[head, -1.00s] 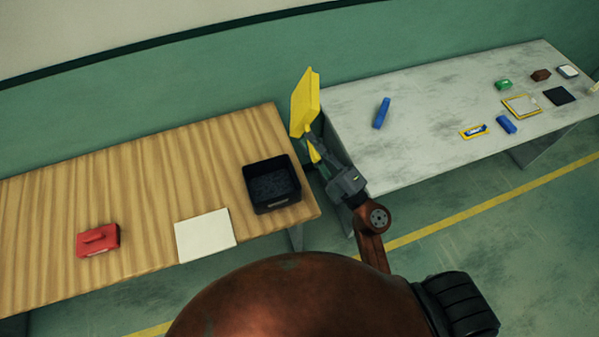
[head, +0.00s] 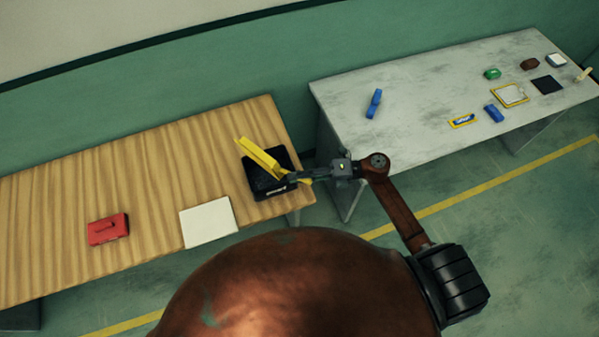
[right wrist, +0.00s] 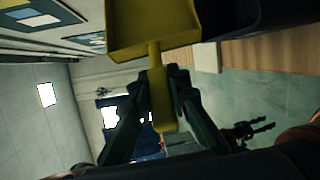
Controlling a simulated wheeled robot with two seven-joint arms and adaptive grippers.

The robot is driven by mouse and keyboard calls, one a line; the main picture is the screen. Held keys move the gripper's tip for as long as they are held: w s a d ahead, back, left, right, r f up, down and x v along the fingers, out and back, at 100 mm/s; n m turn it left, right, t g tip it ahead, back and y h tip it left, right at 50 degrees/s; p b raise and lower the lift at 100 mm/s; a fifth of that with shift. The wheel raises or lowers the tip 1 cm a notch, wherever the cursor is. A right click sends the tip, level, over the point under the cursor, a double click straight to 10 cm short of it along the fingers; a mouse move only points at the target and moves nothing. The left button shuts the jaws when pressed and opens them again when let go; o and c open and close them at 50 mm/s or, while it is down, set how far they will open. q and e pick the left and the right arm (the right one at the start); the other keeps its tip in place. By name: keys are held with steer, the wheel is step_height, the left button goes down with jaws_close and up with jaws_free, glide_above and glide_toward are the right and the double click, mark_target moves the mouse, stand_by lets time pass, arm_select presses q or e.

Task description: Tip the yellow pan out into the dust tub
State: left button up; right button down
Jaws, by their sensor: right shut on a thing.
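The yellow pan (head: 259,156) is over the black dust tub (head: 263,191) in the head view, tilted and seen nearly edge-on. My right gripper (head: 300,176) reaches in from the right and is shut on the pan's handle. In the right wrist view, the fingers (right wrist: 160,95) hold the yellow handle, and the pan's tray (right wrist: 152,28) is at the top. The dust tub stands on the wooden table's right end; the pan and gripper hide part of it. I cannot tell whether anything is left in the pan.
The wooden table (head: 130,170) also holds a white sheet (head: 208,222) and a red brush-like block (head: 108,229). A grey table (head: 420,110) at the right holds a blue object (head: 374,103) and several small items. A gap separates the tables.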

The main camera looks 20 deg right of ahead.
steer(key=s+a+n+t+h+p, duration=0.1)
steer(key=n+h+p, duration=0.1)
steer(key=p, duration=0.5)
steer(key=a+r+n+t+h+p, duration=0.1)
steer(key=a+n+h+p, duration=0.1)
steer(key=h+p, duration=0.3)
steer(key=s+a+r+n+t+h+p, duration=0.1)
steer(key=n+h+p, duration=0.2)
steer(key=p, duration=0.6)
steer(key=shift+s+a+t+h, duration=0.25)
steer(key=shift+s+t+h, duration=0.05)
steer(key=shift+h, duration=0.2)
